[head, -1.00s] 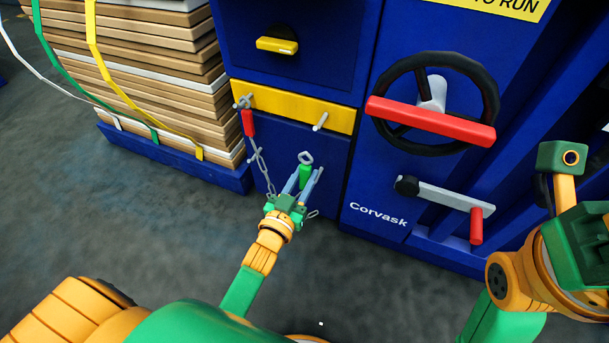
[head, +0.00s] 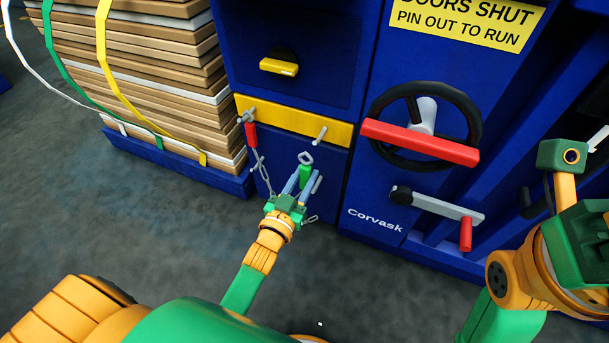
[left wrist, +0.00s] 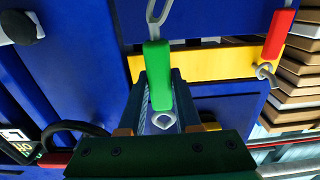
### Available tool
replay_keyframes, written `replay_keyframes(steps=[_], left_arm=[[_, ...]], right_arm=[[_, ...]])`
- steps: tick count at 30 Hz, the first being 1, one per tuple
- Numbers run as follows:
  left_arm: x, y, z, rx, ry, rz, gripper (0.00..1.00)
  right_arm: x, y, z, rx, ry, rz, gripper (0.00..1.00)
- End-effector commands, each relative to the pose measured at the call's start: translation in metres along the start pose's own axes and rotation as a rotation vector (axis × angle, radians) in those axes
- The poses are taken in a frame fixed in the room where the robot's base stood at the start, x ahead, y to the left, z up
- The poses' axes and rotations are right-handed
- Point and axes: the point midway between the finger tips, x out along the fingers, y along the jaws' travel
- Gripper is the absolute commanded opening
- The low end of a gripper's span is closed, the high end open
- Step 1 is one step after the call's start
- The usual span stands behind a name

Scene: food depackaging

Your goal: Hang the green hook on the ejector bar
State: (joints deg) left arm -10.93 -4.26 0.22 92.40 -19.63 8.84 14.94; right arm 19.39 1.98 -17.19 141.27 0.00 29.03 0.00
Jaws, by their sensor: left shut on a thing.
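The green hook (head: 306,173) is held upright between the fingers of my left gripper (head: 304,184), with its metal loop above them. It also shows in the left wrist view (left wrist: 157,75), its loop pointing away from the gripper. The yellow ejector bar (head: 290,121) runs across the blue machine, with a peg near each end. The right peg (head: 320,135) is bare and lies just above and right of the green hook's loop in the head view. A red hook (head: 251,134) hangs at the left peg (head: 246,116). My right gripper's fingers are not visible.
A chain (head: 262,172) hangs below the red hook and passes left of my gripper. A black handwheel (head: 474,108) with a red bar and a red-handled crank (head: 465,234) stick out at the right. A strapped cardboard stack (head: 160,75) stands at the left.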

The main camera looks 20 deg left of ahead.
Motion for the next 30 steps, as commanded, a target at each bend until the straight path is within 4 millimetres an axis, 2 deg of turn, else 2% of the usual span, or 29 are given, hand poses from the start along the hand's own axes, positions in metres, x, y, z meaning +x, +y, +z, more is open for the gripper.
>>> replay_keyframes(steps=[24, 30], left_arm=[[0.042, 0.0, 0.0, 0.001, 0.003, 0.001, 0.0], [0.045, 0.0, -0.001, 0.001, 0.002, 0.0, 0.0]], right_arm=[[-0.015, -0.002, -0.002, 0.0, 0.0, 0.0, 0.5], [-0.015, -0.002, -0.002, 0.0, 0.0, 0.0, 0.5]])
